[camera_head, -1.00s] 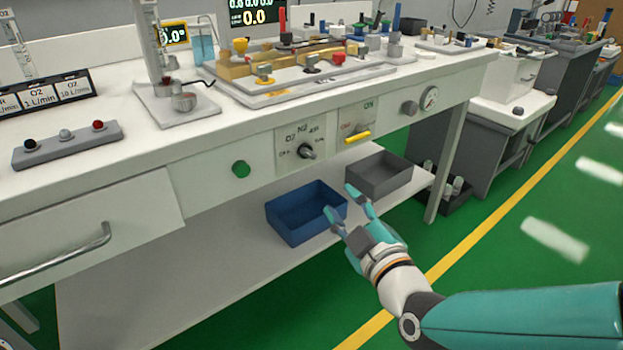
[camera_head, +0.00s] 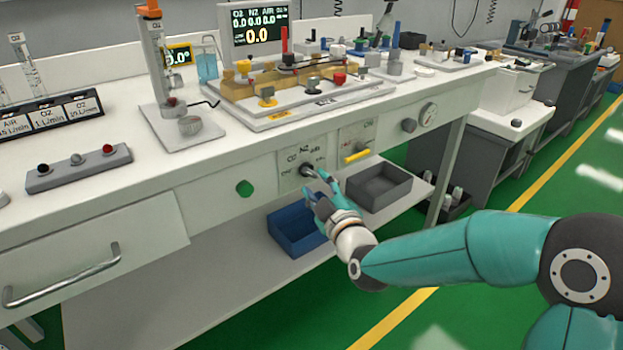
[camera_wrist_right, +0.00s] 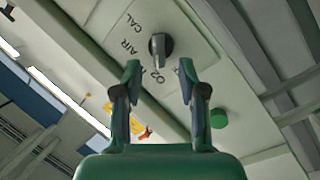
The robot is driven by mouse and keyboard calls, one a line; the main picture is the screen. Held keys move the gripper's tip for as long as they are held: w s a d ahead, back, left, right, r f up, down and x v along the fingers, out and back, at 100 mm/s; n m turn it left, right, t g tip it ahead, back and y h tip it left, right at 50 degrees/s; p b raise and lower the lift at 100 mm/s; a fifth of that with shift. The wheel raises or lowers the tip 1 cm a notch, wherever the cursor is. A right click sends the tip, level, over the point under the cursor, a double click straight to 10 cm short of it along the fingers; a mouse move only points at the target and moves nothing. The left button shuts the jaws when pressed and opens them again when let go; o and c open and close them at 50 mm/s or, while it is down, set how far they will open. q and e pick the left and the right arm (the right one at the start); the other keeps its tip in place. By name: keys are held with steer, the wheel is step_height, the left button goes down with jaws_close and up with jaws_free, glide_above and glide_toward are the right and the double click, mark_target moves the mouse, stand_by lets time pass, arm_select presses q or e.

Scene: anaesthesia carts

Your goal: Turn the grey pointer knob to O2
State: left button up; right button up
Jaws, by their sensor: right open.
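The grey pointer knob (camera_head: 306,170) is on a pale selector panel (camera_head: 288,184) on the bench's front face, with O2, N2 and AIR lettering around it. It also shows in the right wrist view (camera_wrist_right: 160,46), where CAL can be read too. I cannot tell which mark its pointer faces. My right gripper (camera_head: 316,183) is open just in front of the knob, partly covering the panel's lower right. In the wrist view its two fingertips (camera_wrist_right: 160,68) are apart and empty, with the knob appearing beyond the gap, seemingly not touched. My left gripper is out of view.
A green button (camera_head: 244,188) is left of the panel. A yellow handle (camera_head: 357,156) is to the right, then a dark knob (camera_head: 409,125) and a gauge (camera_head: 428,112). Blue (camera_head: 292,238) and grey (camera_head: 375,192) bins stand on the shelf below.

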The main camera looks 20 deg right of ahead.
mark_target(310, 175)
steer(key=shift+w+a, duration=0.1)
steer(key=shift+w, duration=1.7)
jaws_close()
